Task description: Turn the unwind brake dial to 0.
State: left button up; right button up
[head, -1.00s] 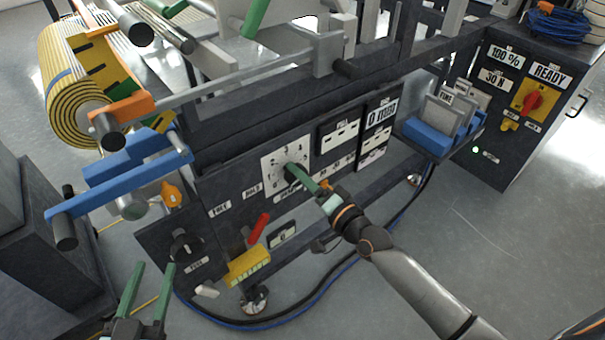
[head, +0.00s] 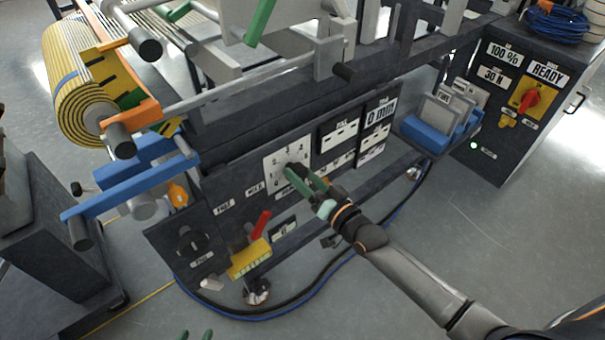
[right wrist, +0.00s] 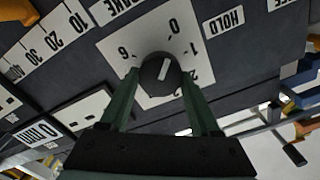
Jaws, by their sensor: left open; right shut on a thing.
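The unwind brake dial is a dark round knob (right wrist: 160,72) with a white line, on a white numbered plate (right wrist: 128,28). In the right wrist view, 0, 1, 2 and 6 can be read around it. The white line points roughly towards the 0. The plate also shows in the head view (head: 271,173), the knob largely hidden there by my right gripper (head: 290,171). That gripper's green fingers stand on either side of the knob, shut on it. My left gripper (head: 195,335) is open, only its fingertips showing at the bottom edge.
Left of the dial hang a blue bar (head: 120,190) and a striped mesh roll (head: 80,95). A red lever (head: 261,224), yellow block (head: 249,258) and black knob (head: 191,240) sit below. A control cabinet (head: 500,130) stands at right; the floor before the panel is clear apart from cables.

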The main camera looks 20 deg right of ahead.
dwell(0.3)
jog(key=o, duration=1.4)
jog(key=shift+c, duration=0.2)
jog(key=p+v, duration=0.2)
jog(key=v, duration=1)
jog(key=shift+s, duration=0.25)
jog(key=shift+d, duration=0.1)
